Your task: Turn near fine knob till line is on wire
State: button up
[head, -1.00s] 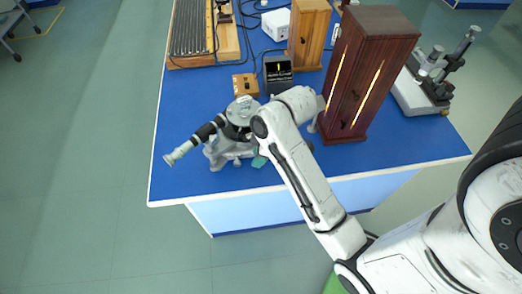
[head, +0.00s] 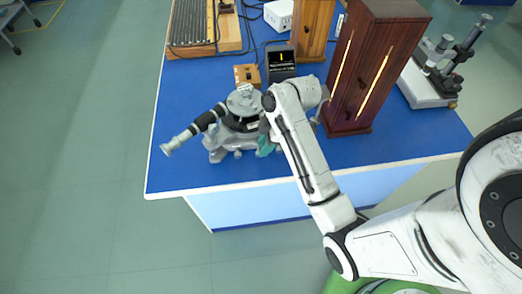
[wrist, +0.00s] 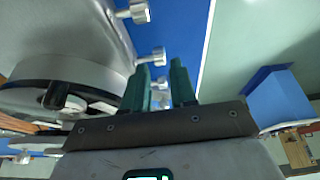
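The grey spectrometer (head: 243,106) stands near the bench's front edge, its black and silver telescope (head: 195,132) pointing to the lower left. In the wrist view, several silver knobs stick out from its side, including an upper knob (wrist: 137,12) and a middle knob (wrist: 153,57). A lower knob (wrist: 160,84) shows between the teal fingers of my gripper (wrist: 160,68). The fingers are apart; contact with that knob cannot be told. In the head view my gripper (head: 265,146) is partly hidden by my arm. A dark display (head: 281,70) shows a short yellow line; no wire can be made out.
A tall dark wooden cabinet (head: 372,75) with glowing slits stands close to the right of my arm. A small wooden box (head: 246,75) sits behind the spectrometer. Another instrument (head: 435,75) is at the far right. The blue bench top (head: 180,100) is clear at left.

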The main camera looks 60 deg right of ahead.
jog(key=shift+x, duration=1.55)
grip_shut()
